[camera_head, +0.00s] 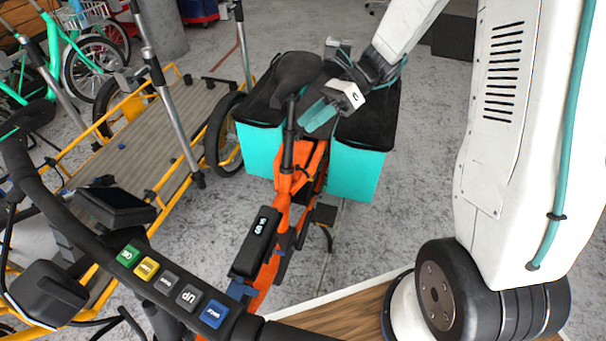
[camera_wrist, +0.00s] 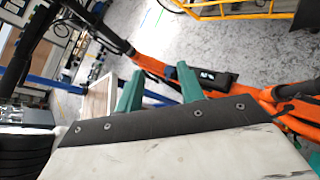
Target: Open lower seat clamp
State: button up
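The orange bike (camera_head: 268,262) stands in the middle of the head view. Its black saddle (camera_head: 299,72) sits on a dark seat post (camera_head: 289,140) that runs down into the orange frame. The seat clamp area is where the post meets the frame; I cannot make out the clamp lever or its state. My gripper (camera_head: 312,117) is to the right of the seat post, below saddle height, with teal fingers. In the wrist view my gripper (camera_wrist: 158,92) shows its two fingers apart with nothing between them. The orange frame (camera_wrist: 150,66) crosses beyond the fingertips, and the dark seat post (camera_wrist: 299,89) is at the right.
Teal panniers with black tops (camera_head: 356,172) flank the rear of the bike, close to my gripper. A black battery pack (camera_head: 256,243) is on the frame. The handlebar with coloured buttons (camera_head: 170,280) fills the lower left. A yellow cargo bike (camera_head: 140,130) stands at the left.

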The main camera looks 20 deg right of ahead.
jog(key=w+d+f+m+t+y, duration=0.2)
jog(key=w+f+m, duration=0.2)
jog(key=f+m, duration=0.25)
jog(key=w+d+f+m+t+y, duration=0.1)
jog(key=w+f+m+t+y, duration=0.15)
jog(key=w+f+m, duration=0.4)
jog(key=m+t, duration=0.4)
send_over(309, 175)
jog(key=s+d, duration=0.2)
notch_tip(309, 175, down, 10)
jog(key=d+f+m+t, duration=0.1)
jog(key=f+m, duration=0.2)
jog(key=f, duration=0.1)
jog(key=f+m+t+h, duration=0.1)
jog(key=f+m+t, duration=0.1)
jog(key=f+m, duration=0.1)
jog(key=d+f+m+t+h, duration=0.1)
jog(key=f+m, duration=0.2)
jog(key=f, duration=0.2)
jog(key=shift+s+d+t, duration=0.25)
jog(key=shift+d+t, duration=0.1)
jog(key=shift+w+a+f, duration=0.1)
jog(key=shift+f, duration=0.05)
jog(key=x, duration=0.7)
jog(key=shift+w+a, duration=0.15)
grip_shut()
